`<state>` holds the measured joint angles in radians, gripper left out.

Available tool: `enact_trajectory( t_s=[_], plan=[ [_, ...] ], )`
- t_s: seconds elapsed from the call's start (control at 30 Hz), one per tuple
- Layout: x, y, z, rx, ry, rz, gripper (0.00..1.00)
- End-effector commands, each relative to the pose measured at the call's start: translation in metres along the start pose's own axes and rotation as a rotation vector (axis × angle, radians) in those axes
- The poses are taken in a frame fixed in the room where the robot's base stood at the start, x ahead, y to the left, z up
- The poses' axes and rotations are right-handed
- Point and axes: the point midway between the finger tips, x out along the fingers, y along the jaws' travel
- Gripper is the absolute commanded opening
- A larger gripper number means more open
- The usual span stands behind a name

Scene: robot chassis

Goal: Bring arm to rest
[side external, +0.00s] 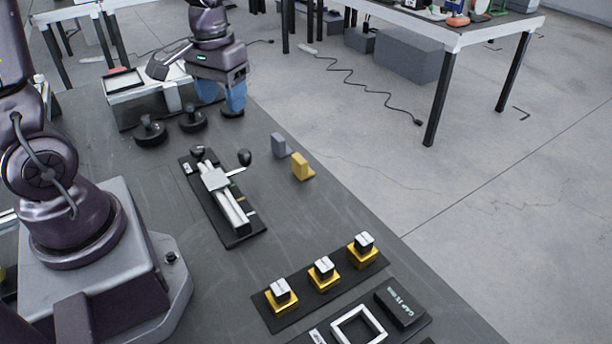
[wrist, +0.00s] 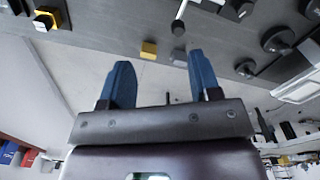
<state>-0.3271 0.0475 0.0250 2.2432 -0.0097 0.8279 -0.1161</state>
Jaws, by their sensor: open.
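My gripper (side external: 222,93) is in the upper middle of the side external view, with its two blue fingers pointing down near the far end of the dark table. The fingers stand apart with nothing between them. In the wrist view my gripper (wrist: 159,66) shows the same two blue fingers spread wide and empty. The table and its objects appear along the top of that view, beyond the fingertips. A dark round knob (side external: 232,110) lies close below the right finger; whether they touch cannot be told.
A yellow block (side external: 302,167) and a grey block (side external: 279,145) stand near the table's right edge. A slide fixture (side external: 222,200) is mid-table. Black knobs (side external: 150,132) and a white-topped box (side external: 140,92) are at the far end.

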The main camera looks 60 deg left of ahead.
Motion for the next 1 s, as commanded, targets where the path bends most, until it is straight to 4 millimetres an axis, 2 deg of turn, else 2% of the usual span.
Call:
enact_trajectory(
  t_s=[0.03,0.2,0.43,0.63,1.0],
  plan=[
    [-0.016,0.009,0.012,0.059,0.041,0.007,0.57],
    [-0.057,0.029,0.053,0.240,0.170,0.030,0.57],
    [-0.093,0.045,0.097,0.404,0.354,0.075,0.57],
    [-0.111,0.052,0.109,0.457,0.453,0.109,0.57],
    [-0.113,0.054,0.110,0.466,0.459,0.114,0.57]
  ],
)
